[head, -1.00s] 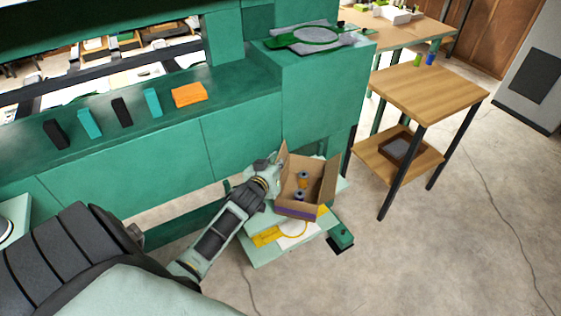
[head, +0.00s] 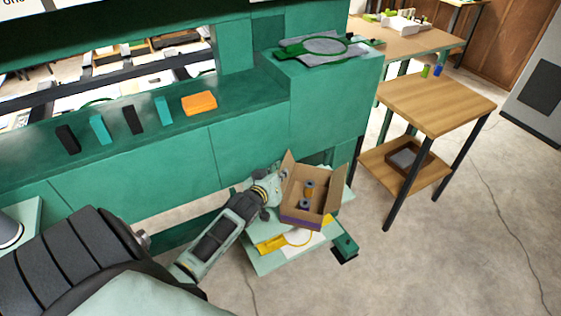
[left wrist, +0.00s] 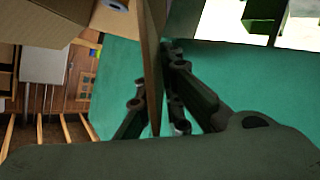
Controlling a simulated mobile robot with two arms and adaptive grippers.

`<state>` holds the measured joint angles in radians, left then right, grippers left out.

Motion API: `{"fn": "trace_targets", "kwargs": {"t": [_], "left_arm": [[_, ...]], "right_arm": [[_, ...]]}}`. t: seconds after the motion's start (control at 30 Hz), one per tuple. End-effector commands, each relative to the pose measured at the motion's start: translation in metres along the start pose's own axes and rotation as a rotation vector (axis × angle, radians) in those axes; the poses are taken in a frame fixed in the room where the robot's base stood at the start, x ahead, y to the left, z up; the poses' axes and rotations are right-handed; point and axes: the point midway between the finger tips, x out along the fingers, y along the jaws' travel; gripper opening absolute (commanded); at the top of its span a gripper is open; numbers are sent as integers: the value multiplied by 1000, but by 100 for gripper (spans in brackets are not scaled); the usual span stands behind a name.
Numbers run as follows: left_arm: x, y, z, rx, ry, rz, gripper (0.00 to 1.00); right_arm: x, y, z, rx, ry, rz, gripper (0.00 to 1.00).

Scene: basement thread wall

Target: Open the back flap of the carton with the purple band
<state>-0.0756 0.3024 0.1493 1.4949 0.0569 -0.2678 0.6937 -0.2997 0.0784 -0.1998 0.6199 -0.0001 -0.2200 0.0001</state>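The carton (head: 301,219) with the purple band stands open on a pale green shelf. One cardboard flap (head: 288,166) stands up on its left side, and another flap (head: 331,201) shows at the right. Small cylindrical items (head: 307,190) lie inside. My left gripper (head: 279,180) is at the left flap. In the left wrist view that flap (left wrist: 152,60) is seen edge-on, passing between the two fingers (left wrist: 155,100). The fingers are close to its faces, but I cannot tell whether both press on it. My right gripper is not in view.
A green cabinet (head: 330,105) rises behind the carton. A green block (head: 344,247) sits by the shelf's right corner. A wooden side table (head: 430,100) stands to the right, with clear floor in front.

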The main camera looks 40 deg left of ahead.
Motion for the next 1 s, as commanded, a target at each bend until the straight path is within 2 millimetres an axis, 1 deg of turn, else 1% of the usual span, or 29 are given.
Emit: {"fn": "trace_targets", "kwargs": {"t": [0.03, 0.13, 0.43, 0.57, 0.67, 1.0], "left_arm": [[0, 0, 0, 0, -1, 0, 13], [0, 0, 0, 0, 0, 0, 22], [-1, 0, 0, 1, 0, 0, 22], [-8, 0, 1, 0, -1, -1, 22], [-22, 0, 1, 1, -1, 0, 22], [-89, 0, 1, 0, -2, -1, 22]], "right_arm": [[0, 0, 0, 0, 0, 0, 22], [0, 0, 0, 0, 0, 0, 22], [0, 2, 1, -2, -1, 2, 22], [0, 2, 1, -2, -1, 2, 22], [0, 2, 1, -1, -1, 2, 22], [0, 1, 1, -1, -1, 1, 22]]}}
